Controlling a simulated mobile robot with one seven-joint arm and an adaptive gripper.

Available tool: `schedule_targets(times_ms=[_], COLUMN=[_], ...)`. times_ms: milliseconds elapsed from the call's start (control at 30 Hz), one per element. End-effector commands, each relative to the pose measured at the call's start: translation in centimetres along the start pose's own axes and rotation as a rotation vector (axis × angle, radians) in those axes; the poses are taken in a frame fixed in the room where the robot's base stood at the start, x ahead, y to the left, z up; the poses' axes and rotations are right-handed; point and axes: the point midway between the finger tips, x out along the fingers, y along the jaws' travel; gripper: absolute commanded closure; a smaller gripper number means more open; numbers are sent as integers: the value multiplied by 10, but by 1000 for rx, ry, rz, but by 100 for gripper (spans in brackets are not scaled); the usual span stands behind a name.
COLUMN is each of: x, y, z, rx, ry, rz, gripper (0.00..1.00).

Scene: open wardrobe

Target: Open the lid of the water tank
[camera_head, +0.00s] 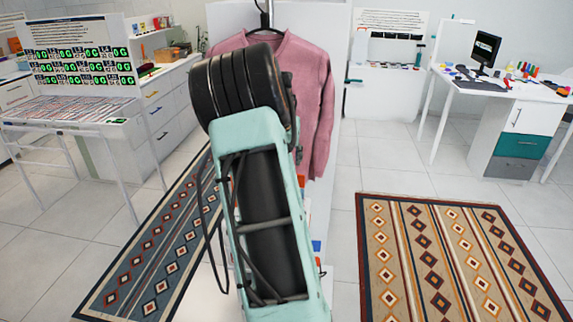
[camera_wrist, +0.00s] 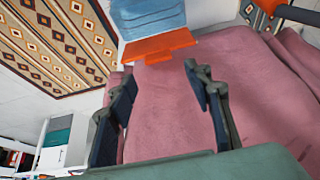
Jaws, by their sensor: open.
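A blue translucent block (camera_wrist: 150,18), which may be the water tank, shows at the top of the wrist view, cut off by the frame edge. A flat orange piece (camera_wrist: 158,46), possibly its lid, adjoins its lower edge in the picture. My gripper (camera_wrist: 160,75) is open. Its two dark fingers point towards the orange piece, with only pink cloth visible between them. I see no contact with the orange piece. In the head view my arm hides the gripper; a small blue patch (camera_head: 316,246) shows beside the arm.
A pink long-sleeved garment (camera_head: 313,100) hangs behind my arm and fills much of the wrist view (camera_wrist: 260,90). Another orange part (camera_wrist: 268,6) is at the wrist view's upper right. Patterned rugs (camera_head: 450,250) lie on both sides. Desks stand farther back.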

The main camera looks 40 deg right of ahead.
Motion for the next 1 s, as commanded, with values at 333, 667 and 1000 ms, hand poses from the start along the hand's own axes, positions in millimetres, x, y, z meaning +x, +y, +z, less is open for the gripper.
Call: schedule_targets(times_ms=[333, 667, 1000], x=[-61, -72, -81], y=[-1, 0, 9], z=[0, 0, 4], rx=[1, 0, -61], ry=[0, -1, 7], rz=[-2, 0, 5], gripper=[54, 54, 81])
